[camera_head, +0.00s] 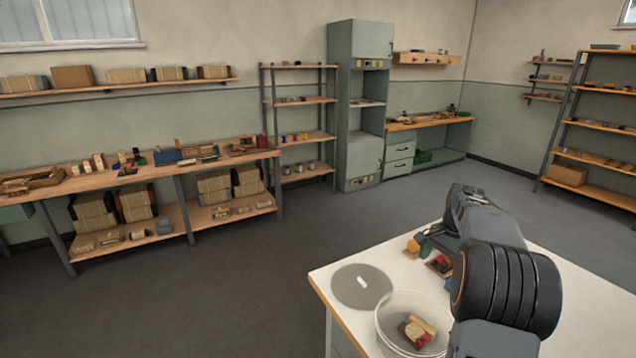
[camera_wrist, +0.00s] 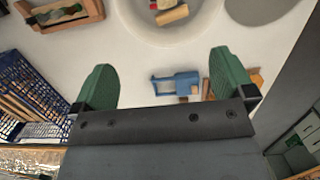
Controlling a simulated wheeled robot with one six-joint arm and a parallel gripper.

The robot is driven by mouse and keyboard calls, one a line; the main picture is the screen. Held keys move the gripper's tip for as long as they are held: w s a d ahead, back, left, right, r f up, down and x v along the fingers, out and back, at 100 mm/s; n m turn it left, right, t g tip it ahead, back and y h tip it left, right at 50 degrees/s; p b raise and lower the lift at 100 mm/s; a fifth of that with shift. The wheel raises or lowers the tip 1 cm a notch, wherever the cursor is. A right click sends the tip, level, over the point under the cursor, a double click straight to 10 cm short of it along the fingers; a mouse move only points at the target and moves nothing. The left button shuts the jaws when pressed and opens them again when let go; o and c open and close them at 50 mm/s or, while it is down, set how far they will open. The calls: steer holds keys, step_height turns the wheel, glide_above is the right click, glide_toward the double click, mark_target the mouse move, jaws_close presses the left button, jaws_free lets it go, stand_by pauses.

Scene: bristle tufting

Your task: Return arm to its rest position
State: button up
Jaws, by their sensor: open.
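My gripper (camera_wrist: 162,64) shows in the wrist view with its two green fingers spread wide apart and nothing held between them. It is above the white table (camera_head: 575,290). A small blue object (camera_wrist: 177,83) lies on the table below the gap between the fingers, apart from them. In the head view my dark arm reaches out over the table from the lower right and hides part of it. The gripper itself is mostly hidden behind the arm there.
A clear bowl (camera_head: 384,328) holds wooden and red pieces, beside a grey disc (camera_head: 352,290). A blue crate (camera_wrist: 20,75) and a wooden tray (camera_wrist: 88,14) lie at left in the wrist view. A workbench (camera_head: 110,178) and shelves line the walls; the floor between is clear.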

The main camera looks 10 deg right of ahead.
steer(key=s+a+n+t, duration=0.2)
steer(key=s+a+n, duration=0.5)
steer(key=a, duration=0.5)
steer(key=s+a+r+n+t+h, duration=0.1)
steer(key=s+a+n+t, duration=0.1)
steer(key=s+a+n, duration=0.5)
steer(key=s+a, duration=0.3)
steer(key=a, duration=0.2)
steer(key=shift+a+t+h, duration=0.3)
steer(key=shift+t, duration=0.1)
steer(key=shift+s, duration=0.1)
